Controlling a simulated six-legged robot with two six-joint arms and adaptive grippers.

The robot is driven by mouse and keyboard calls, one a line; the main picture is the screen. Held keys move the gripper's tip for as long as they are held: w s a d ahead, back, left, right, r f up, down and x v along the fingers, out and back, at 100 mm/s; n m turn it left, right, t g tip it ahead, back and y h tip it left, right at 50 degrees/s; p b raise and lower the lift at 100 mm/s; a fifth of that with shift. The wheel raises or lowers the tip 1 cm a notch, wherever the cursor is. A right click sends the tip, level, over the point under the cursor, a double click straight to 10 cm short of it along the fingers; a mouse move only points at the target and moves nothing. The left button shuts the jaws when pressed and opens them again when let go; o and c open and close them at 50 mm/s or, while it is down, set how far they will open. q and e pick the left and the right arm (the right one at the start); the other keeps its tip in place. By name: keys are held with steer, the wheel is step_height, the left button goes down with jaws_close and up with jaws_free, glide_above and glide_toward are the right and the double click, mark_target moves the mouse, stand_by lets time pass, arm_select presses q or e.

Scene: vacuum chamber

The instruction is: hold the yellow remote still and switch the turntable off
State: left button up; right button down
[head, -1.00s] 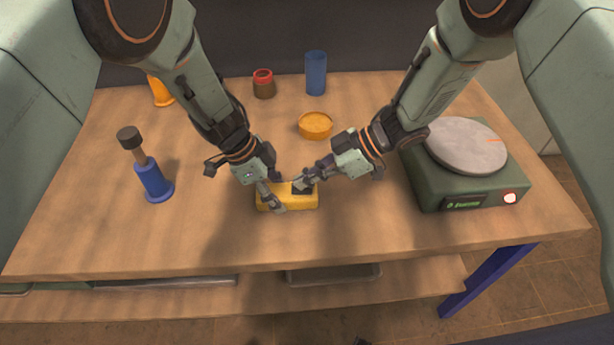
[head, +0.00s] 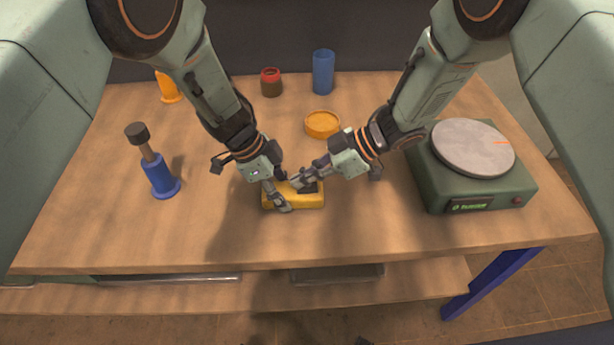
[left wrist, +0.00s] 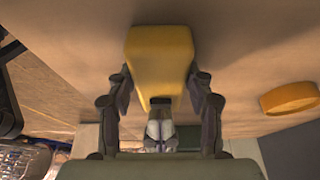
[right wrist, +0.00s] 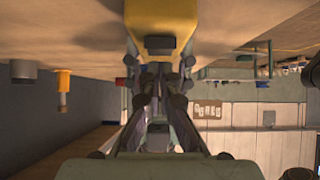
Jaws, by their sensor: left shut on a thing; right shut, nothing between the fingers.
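The yellow remote (head: 305,201) lies on the wooden table, with a dark rocker (head: 309,187) on top. My left gripper (head: 282,191) is shut on the remote, one finger on each side; the remote also shows between its fingers in the left wrist view (left wrist: 160,55). My right gripper (head: 297,183) is shut and empty, its tips at the rocker; I cannot tell whether they touch. In the right wrist view its closed fingers (right wrist: 160,78) point at the remote (right wrist: 162,18). The turntable (head: 428,188) stands at the right, with a grey disc, a green-lit display and a dull red lamp (head: 516,200).
A blue cylinder with a dark-headed tool (head: 160,178) stands at the left. An orange round container (head: 322,124), a red-topped jar (head: 271,83), a blue cup (head: 323,72) and an orange object (head: 168,90) are farther back. The front of the table is clear.

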step_height(320, 180, up, 5)
steer(key=shift+w+f, duration=0.1)
steer(key=a+r+v, duration=0.1)
steer(key=v, duration=0.7)
steer(key=shift+r, duration=0.6)
steer(key=shift+d, duration=0.15)
arm_select(q)
steer(key=o, duration=1.4)
steer(key=v, duration=1.2)
